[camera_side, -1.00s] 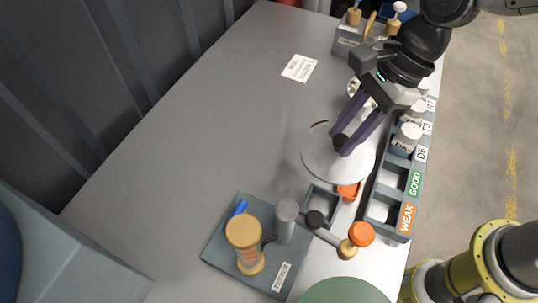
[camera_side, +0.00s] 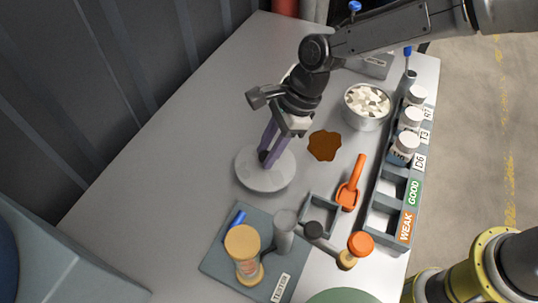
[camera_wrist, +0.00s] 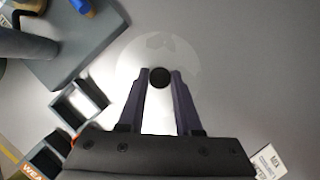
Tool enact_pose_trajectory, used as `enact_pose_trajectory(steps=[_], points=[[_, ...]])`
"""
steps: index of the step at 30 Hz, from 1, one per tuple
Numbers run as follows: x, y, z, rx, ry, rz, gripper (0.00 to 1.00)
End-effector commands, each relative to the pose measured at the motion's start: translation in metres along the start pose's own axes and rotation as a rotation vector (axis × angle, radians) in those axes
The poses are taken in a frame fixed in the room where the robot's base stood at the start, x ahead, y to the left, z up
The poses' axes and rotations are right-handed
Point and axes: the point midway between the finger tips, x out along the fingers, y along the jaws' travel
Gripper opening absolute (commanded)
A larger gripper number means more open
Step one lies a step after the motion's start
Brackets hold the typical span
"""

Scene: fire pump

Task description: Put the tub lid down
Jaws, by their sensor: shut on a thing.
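The tub lid (camera_side: 268,183) is a pale round disc with a dark knob. My gripper (camera_side: 266,160) points down and is shut on the knob. In the wrist view the knob (camera_wrist: 159,77) sits between my two fingertips (camera_wrist: 160,73), and the lid's disc (camera_wrist: 190,58) spreads out around it. The lid looks level and low at the table surface; I cannot tell whether it touches. The open tub (camera_side: 367,122), full of pale pieces, stands to the right and farther back.
A brown patch (camera_side: 324,146) and an orange scoop (camera_side: 349,193) lie right of the lid. The tester board (camera_side: 225,262) with an hourglass (camera_side: 245,253) is in front. A rack of bottles (camera_side: 386,205) lines the right edge. The table left of the lid is clear.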

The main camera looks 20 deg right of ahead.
Motion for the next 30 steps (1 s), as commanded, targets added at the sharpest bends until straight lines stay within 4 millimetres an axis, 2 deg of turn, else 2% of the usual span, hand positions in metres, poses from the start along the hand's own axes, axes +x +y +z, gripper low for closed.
enact_pose_trajectory(steps=[3,5,17,18,21,22,30], points=[[0.017,0.001,-0.008,0.002,0.004,0.005,0.00],[0.022,0.001,-0.010,0.002,0.002,0.002,0.00],[0.026,0.001,-0.012,0.000,0.002,0.002,0.00],[0.026,0.001,-0.012,0.000,0.001,0.001,0.40],[0.026,0.001,-0.012,0.000,0.002,0.002,0.58],[0.026,0.001,-0.012,0.000,0.002,0.002,0.63],[0.026,0.001,-0.012,0.000,0.001,0.001,0.63]])
